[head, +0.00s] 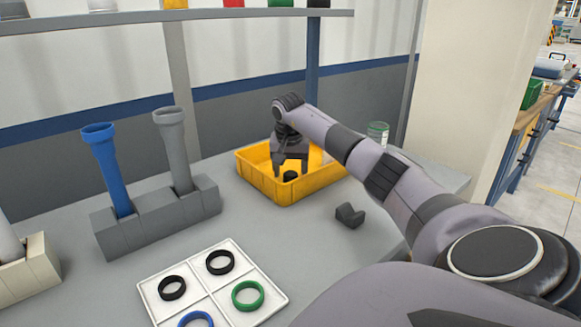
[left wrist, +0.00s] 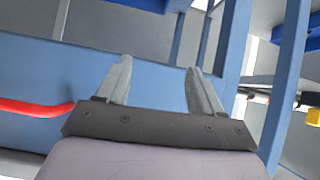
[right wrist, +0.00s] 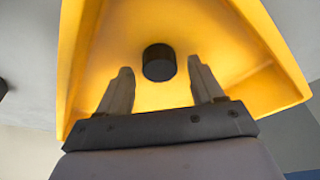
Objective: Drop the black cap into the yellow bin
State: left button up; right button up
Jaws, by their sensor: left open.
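The yellow bin (head: 275,193) stands on the grey table at the back. The black cap (head: 290,176) shows inside the bin's outline, just below my right gripper's fingertips. In the right wrist view the black cap (right wrist: 159,62) shows beyond the fingertips against the yellow bin (right wrist: 230,60), with gaps on both sides. I cannot tell whether it rests on the bin floor. My right gripper (head: 291,170) points down over the bin; its fingers (right wrist: 161,80) are apart and empty. My left gripper (left wrist: 156,82) is open and empty, facing a blue surface away from the bin.
A grey holder (head: 155,219) carries a blue pipe (head: 108,168) and a grey pipe (head: 174,150). A white tray (head: 240,251) with several rings lies in front.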

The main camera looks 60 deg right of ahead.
jog(key=shift+r, duration=0.1)
jog(key=shift+r, duration=0.25)
jog(key=p+v, duration=0.1)
jog(key=v, duration=1.1)
jog(key=shift+r+p, duration=0.3)
jog(key=shift+p, duration=0.05)
